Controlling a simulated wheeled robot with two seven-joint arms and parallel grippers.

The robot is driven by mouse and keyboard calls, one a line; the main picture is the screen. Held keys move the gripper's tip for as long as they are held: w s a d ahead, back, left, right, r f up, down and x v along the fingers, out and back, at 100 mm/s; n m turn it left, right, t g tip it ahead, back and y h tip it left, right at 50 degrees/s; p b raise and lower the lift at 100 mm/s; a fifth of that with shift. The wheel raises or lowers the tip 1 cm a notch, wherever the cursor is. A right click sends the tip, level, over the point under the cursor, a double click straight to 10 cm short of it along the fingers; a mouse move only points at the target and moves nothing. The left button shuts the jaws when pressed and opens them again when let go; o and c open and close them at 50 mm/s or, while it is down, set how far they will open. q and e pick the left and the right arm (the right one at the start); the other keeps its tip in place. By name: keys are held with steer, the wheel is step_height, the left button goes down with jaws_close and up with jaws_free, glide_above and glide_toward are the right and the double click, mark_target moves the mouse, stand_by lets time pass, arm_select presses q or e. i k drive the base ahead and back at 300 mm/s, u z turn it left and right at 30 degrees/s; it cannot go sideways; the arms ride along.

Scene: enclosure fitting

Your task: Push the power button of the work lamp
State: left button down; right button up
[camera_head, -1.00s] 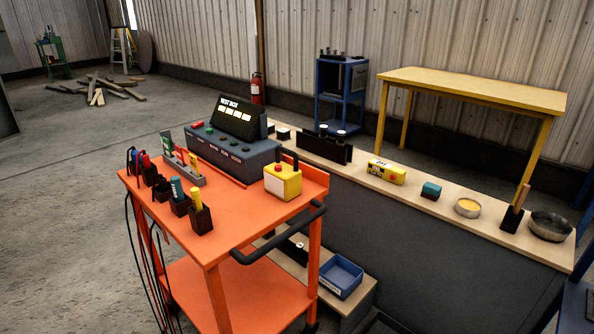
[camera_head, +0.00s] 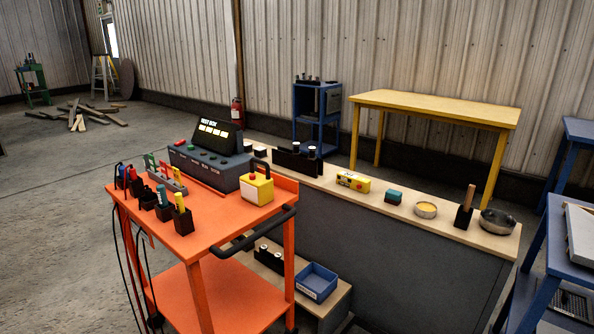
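A yellow box with a black handle and a pale front panel (camera_head: 257,189) stands upright on the right part of the orange cart's top; it looks like the work lamp. Neither of my grippers is in view, and nothing touches either box.
The orange cart (camera_head: 220,233) also carries a grey test box (camera_head: 205,158) and several holders with tools. Its black handle bar (camera_head: 255,228) sticks out at the right. The long bench (camera_head: 465,237) stands directly behind. Concrete floor (camera_head: 60,220) is open at left.

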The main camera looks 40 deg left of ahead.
mark_target(259, 192)
steer(key=z, duration=0.1)
steer(key=i, duration=0.95)
steer(key=u, duration=0.4)
